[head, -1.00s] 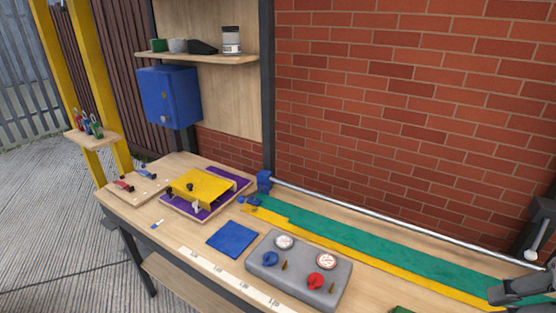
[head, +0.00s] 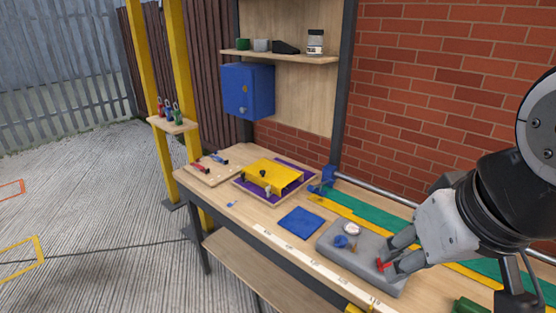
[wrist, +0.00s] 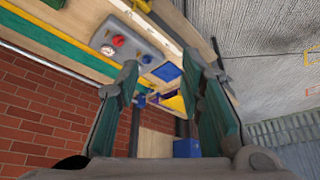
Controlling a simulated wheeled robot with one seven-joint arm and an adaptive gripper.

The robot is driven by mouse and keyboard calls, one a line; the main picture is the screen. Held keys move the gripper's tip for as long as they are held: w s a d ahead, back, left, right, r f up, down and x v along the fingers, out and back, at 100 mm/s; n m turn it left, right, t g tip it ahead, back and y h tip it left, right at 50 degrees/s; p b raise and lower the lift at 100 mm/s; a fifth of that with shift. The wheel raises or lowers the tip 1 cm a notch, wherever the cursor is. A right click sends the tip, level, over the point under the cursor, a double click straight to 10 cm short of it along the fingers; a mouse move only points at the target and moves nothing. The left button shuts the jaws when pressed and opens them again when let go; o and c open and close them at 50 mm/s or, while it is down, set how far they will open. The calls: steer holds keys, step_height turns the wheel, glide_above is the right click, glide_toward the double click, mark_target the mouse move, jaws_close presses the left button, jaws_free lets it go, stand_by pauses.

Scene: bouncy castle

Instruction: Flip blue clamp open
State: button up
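The blue clamp (head: 219,160) is small and lies on a pale wooden board (head: 208,179) at the far left end of the bench, next to a red clamp (head: 201,168). It is too small to tell how its handle stands. My gripper (head: 388,258) is at the right in the head view, in front of the grey gauge panel and well apart from the clamp. In the wrist view my gripper (wrist: 160,62) has its fingers spread with nothing between them. I cannot make out the blue clamp in the wrist view.
The grey panel (head: 325,247) has a blue knob (head: 340,241) and a red knob. A blue mat (head: 300,222) and a yellow plate (head: 272,175) on a purple base lie between gripper and clamps. A blue cabinet (head: 247,90) hangs behind. Paved floor is open at left.

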steer(key=c, duration=0.4)
steer(key=shift+w, duration=0.25)
jaws_close()
steer(key=w+a+f+m+y+b, duration=0.15)
steer(key=w+f+m+b, duration=0.3)
steer(key=w, duration=0.55)
steer(key=w+f+m+g+y+b, duration=0.1)
steer(key=w+f+m+y+b, duration=0.3)
steer(key=w, duration=0.7)
steer(key=w+a+f+m+y+b, duration=0.1)
steer(key=w+f+m+b, duration=0.2)
steer(key=w+m, duration=0.5)
steer(key=w+d+f+m+t+b, duration=0.1)
steer(key=w+d+f+m+b, duration=0.1)
steer(key=w+f, duration=0.4)
steer(key=w+d+f+m+t+y+b, duration=0.1)
steer(key=w+d+f+m, duration=0.4)
steer(key=w, duration=0.5)
steer(key=w+d+f+m+t+y+b, duration=0.1)
steer(key=w+d+f+m+t+b, duration=0.1)
steer(key=w+f, duration=0.6)
steer(key=shift+w+d+f+m+b, duration=0.1)
steer(key=shift+d+f+m+b, duration=0.1)
steer(key=shift+d+m+b, duration=0.35)
steer(key=shift+w+d+f+m+b, duration=0.1)
steer(key=shift+d+f+m+b, duration=0.15)
steer(key=shift+d+b, duration=0.35)
steer(key=shift+w+d+f+m, duration=0.2)
steer(key=shift+d+f+m, duration=0.05)
